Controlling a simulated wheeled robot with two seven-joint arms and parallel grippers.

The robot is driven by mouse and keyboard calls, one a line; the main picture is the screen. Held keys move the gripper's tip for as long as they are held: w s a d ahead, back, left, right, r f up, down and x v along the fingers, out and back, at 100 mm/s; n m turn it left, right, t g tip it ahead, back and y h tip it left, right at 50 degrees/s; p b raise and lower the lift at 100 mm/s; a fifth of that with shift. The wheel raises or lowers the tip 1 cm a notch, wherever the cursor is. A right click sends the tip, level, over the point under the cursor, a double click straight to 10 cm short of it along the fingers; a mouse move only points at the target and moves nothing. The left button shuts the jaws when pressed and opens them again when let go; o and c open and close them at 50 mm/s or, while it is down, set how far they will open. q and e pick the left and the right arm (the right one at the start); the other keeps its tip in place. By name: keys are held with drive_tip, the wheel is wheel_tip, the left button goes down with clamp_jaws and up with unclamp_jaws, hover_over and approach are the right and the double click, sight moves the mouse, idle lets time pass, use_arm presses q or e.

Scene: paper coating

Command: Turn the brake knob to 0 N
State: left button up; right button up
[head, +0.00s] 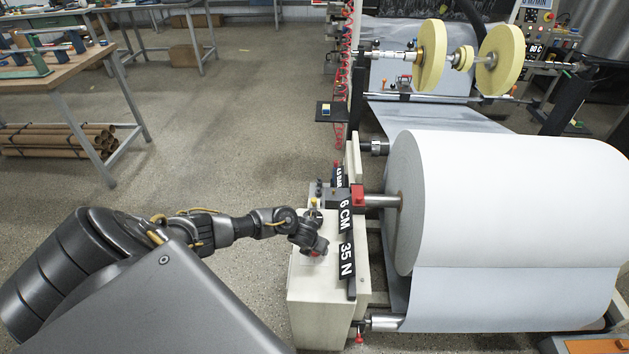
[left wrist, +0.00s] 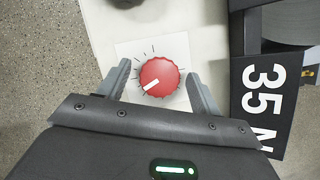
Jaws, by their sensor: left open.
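The brake knob (left wrist: 160,77) is a round red dial with a white pointer line, on a white plate with tick marks around it. The pointer aims toward the lower left in the left wrist view. My left gripper (left wrist: 158,69) is open, with one finger on each side of the knob and gaps showing between fingers and knob. In the head view my left gripper (head: 312,244) is over the top of the pale machine cabinet (head: 318,291) and mostly hides the knob. A black sign (head: 347,259) reads 35 N; it also shows in the left wrist view (left wrist: 264,88). My right gripper is not in view.
Black signs reading 6 CM (head: 345,215) and a smaller value stand along the cabinet's right edge. A large white paper roll (head: 510,200) on a metal shaft fills the right side. The floor (head: 230,130) left of the cabinet is clear up to a workbench (head: 60,70).

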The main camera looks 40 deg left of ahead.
use_arm(q)
drive_tip(key=shift+c, duration=0.4)
drive_tip(key=c, duration=0.9)
